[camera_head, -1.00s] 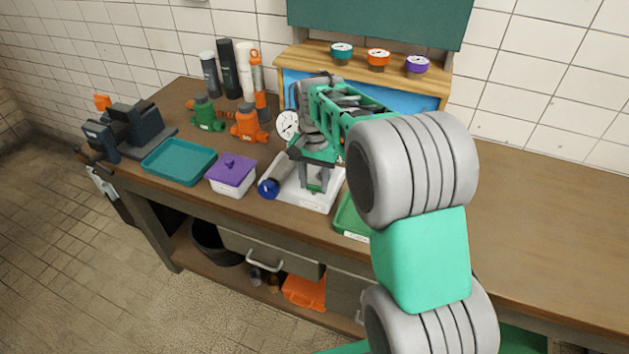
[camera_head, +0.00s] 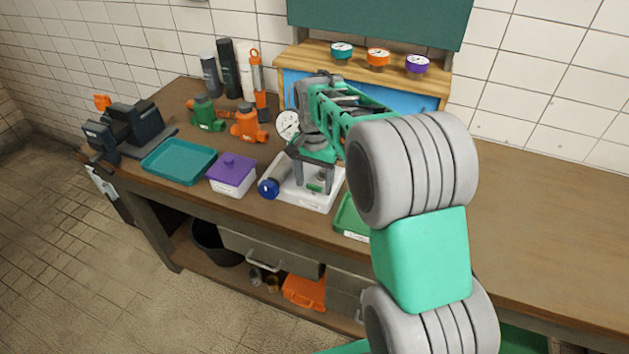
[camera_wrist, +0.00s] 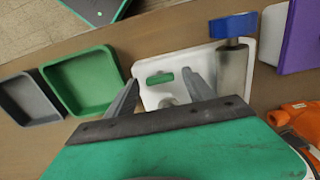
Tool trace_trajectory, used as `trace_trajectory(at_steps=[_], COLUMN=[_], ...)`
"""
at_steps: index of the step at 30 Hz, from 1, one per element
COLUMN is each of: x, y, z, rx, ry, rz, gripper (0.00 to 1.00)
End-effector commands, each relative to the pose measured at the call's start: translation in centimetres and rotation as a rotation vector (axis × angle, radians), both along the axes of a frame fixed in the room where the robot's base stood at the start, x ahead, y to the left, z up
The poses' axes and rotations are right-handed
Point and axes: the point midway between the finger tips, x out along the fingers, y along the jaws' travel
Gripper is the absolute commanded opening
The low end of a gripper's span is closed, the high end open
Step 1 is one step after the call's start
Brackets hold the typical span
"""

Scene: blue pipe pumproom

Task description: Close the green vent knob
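The green vent knob (camera_wrist: 160,77) is a small flat green bar on the white base plate (camera_wrist: 151,99). In the wrist view it lies crosswise between my fingertips. My gripper (camera_wrist: 160,77) is open, with one finger on each side of the knob and no visible contact. In the head view my gripper (camera_head: 313,184) points down over the white plate (camera_head: 298,199), and a bit of the green knob (camera_head: 315,186) shows by the fingers. A grey cylinder with a blue cap (camera_head: 268,188) lies at the plate's left. The height gap between fingertips and knob is unclear.
A purple-lidded box (camera_head: 232,172) and a teal tray (camera_head: 180,162) stand to the left. A green tray (camera_head: 351,219) is close on the right. A white-faced gauge (camera_head: 288,124) and an orange valve (camera_head: 249,126) stand behind. The workbench's right side is clear.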

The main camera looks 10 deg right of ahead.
Motion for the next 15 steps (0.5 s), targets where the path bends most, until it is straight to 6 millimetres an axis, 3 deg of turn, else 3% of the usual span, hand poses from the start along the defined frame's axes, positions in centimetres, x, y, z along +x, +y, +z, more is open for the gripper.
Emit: trace_trajectory(at_steps=[8,15], x=[0.0,0.1], y=[0.0,0.0], z=[0.4,4.9], rx=[-0.001,0.0], ry=[-0.001,-0.005], rz=[0.001,0.0], gripper=[0.62,0.62])
